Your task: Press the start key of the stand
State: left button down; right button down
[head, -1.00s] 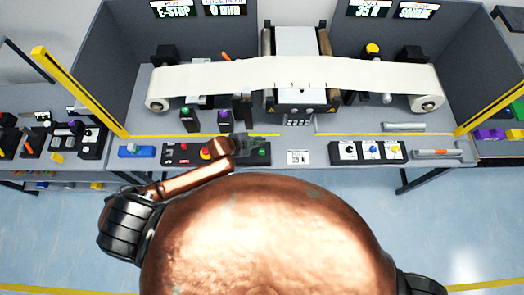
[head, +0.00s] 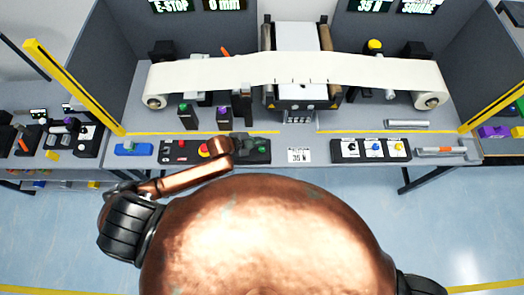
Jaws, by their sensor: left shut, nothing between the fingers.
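The stand's long black control panel (head: 172,152) lies along the bench's front edge. It carries a red key, a red mushroom button on yellow (head: 205,150) and a green key (head: 262,149) at its right end, which appears to be the start key. My left arm reaches in from the lower left. My left gripper (head: 250,147) is dark, small and shut with nothing in it. It is over the panel, close beside the green key; I cannot tell whether it touches the key. My copper wrist hides the panel's middle. My right gripper is out of view.
A white web (head: 300,68) runs between two rolls behind the panel. A blue box with a green button (head: 133,148) stands left. A label card (head: 299,156) and a black box with several knobs (head: 370,150) are right. Yellow posts (head: 75,88) flank the bench.

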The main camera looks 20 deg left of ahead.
aim_at(261, 150)
pick_arm(q)
notch_tip(261, 150, down, 4)
jog(key=b, duration=0.3)
jog(key=shift+r, duration=0.1)
jog(key=shift+f, duration=0.65)
jog(key=shift+f+b, duration=0.15)
jog(key=shift+b, duration=0.15)
dwell(0.4)
jog(key=shift+f, duration=0.4)
jog(key=shift+f, duration=0.1)
